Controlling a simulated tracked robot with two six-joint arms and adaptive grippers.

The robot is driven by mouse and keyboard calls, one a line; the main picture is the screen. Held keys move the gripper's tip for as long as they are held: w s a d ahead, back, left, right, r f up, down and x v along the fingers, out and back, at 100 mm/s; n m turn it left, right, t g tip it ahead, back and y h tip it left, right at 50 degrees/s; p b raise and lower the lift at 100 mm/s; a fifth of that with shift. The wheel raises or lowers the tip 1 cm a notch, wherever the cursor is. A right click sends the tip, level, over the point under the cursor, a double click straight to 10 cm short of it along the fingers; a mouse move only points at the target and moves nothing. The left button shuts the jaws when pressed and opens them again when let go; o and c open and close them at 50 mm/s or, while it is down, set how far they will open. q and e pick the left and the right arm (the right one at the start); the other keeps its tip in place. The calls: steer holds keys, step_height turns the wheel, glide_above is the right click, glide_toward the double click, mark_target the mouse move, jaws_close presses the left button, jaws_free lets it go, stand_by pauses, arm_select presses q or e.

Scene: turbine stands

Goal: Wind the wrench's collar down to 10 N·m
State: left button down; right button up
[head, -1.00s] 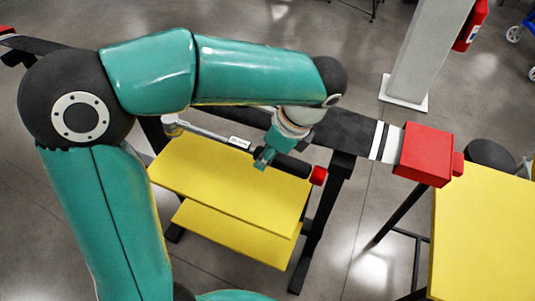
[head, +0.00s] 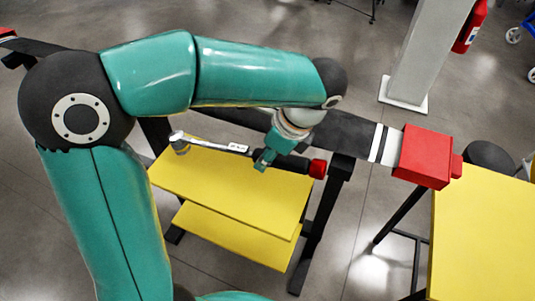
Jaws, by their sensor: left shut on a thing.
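The torque wrench (head: 212,144) lies above the yellow upper shelf of a stand, nearly level across the picture. Its silver head is at the left end and a small white scale plate is on its shaft. Its dark handle is partly hidden by my gripper, and a red collar (head: 318,168) is at the right end. My left gripper (head: 262,164) reaches down from above and is shut on the wrench at the handle, left of the collar. The scale reading is too small to tell. My right gripper is not in view.
The yellow stand (head: 235,240) has two shelves and dark legs. A dark beam with white bands and a red end block (head: 425,156) runs behind it. Another yellow table (head: 485,245) is at the right. A grey post (head: 425,50) stands at the back.

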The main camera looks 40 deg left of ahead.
arm_select(q)
steer(key=shift+r+p, duration=4.4)
steer(key=shift+r, duration=0.45)
steer(key=shift+f, duration=0.1)
